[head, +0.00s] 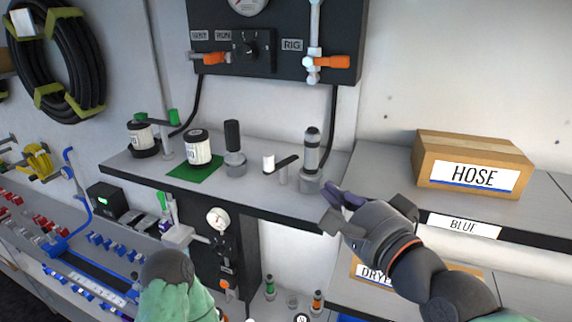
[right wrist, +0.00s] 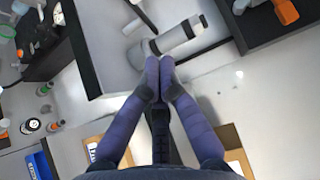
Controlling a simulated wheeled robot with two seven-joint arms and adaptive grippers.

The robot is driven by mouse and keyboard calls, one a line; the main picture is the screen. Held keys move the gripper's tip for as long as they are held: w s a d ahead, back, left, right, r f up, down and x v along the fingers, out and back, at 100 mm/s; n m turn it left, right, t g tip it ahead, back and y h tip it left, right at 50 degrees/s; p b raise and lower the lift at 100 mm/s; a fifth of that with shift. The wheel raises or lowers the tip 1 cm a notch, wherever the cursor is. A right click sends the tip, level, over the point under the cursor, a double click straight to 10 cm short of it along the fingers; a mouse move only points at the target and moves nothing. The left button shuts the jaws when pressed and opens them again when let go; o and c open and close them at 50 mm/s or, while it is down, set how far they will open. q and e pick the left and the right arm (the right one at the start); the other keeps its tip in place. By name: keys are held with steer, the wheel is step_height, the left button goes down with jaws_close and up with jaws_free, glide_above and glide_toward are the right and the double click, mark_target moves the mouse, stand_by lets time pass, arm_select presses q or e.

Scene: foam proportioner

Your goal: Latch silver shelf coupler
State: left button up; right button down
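The silver shelf coupler (head: 312,152) is an upright grey cylinder with a dark rounded top, on a wider base near the front edge of the shelf. A small post with a dark lever (head: 286,162) and a pale tip stands just left of it. My right gripper (head: 335,200) is just right of and in front of the coupler base. In the right wrist view the coupler (right wrist: 178,37) lies just beyond my right gripper (right wrist: 159,66), whose fingertips are together with nothing visible between them. Contact with the coupler cannot be told.
A dark-topped fitting (head: 234,145), a labelled jar (head: 198,148) on a green mat and another jar (head: 142,138) stand left on the shelf. A HOSE box (head: 472,165) stands right. A black panel (head: 275,40) hangs above; a dark hose runs down behind the coupler.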

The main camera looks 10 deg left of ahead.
steer(key=p+x, duration=0.1)
steer(key=x, duration=0.7)
steer(key=shift+w+a+r+p, duration=0.1)
steer(key=shift+w+a+p, duration=0.15)
steer(key=shift+w+p, duration=0.05)
steer(key=shift+w+a+p, duration=0.4)
steer(key=shift+a+p, duration=0.4)
steer(key=shift+a, duration=0.1)
steer(key=shift+a+p, duration=0.65)
steer(key=shift+a, duration=0.4)
steer(key=shift+w+a, duration=0.15)
steer(key=shift+a, duration=0.05)
steer(key=shift+h, duration=0.3)
steer(key=shift+a, duration=0.35)
steer(key=shift+d+m, duration=0.1)
steer(key=shift+m, duration=0.2)
